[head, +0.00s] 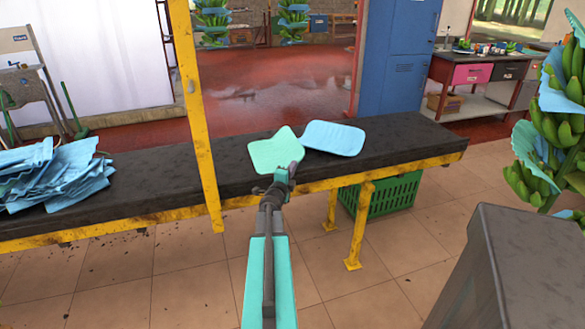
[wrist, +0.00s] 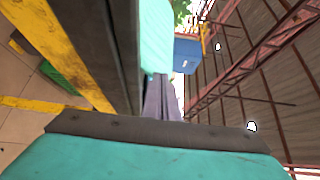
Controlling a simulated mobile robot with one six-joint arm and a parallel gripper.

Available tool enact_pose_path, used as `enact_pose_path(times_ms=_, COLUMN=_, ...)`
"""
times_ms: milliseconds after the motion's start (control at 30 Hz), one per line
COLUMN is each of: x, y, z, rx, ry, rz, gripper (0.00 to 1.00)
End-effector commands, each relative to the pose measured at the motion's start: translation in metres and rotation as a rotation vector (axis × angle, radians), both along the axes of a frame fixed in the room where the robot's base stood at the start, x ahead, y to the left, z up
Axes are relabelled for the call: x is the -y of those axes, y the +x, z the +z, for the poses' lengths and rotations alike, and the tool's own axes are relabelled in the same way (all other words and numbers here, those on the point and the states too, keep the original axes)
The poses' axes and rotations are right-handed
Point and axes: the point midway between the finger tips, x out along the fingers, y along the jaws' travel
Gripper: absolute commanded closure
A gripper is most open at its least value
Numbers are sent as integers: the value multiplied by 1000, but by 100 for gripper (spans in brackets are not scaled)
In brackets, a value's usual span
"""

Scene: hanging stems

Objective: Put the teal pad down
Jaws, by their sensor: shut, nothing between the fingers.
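The teal pad (head: 275,152) lies on the black bench top (head: 400,145), near its front edge, just left of a light blue pad (head: 334,138). My gripper (head: 287,170) is at the teal pad's near right edge, shut and empty. In the head view it overlaps the pad's near edge; whether it touches cannot be told. In the wrist view the teal pad (wrist: 155,38) shows just beyond the grey fingers (wrist: 162,98), beside the dark bench edge.
A yellow post (head: 196,110) stands left of the pads. Crumpled blue sheets (head: 55,172) lie on the bench's left end. A green crate (head: 385,195) is under the bench. A grey block (head: 520,260) and a hanging banana stem (head: 560,125) stand at right.

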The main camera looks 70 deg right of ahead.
Motion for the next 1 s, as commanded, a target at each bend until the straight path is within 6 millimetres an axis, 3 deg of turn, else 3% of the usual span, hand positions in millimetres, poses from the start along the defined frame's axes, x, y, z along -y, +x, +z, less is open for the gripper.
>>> enact_pose_path(times_ms=433, x=-29, y=-16, z=-1, rx=0, ry=0, rz=6, gripper=100)
enact_pose_path(times_ms=1000, x=-86, y=-18, z=0, rx=-1, ry=0, rz=8, gripper=100)
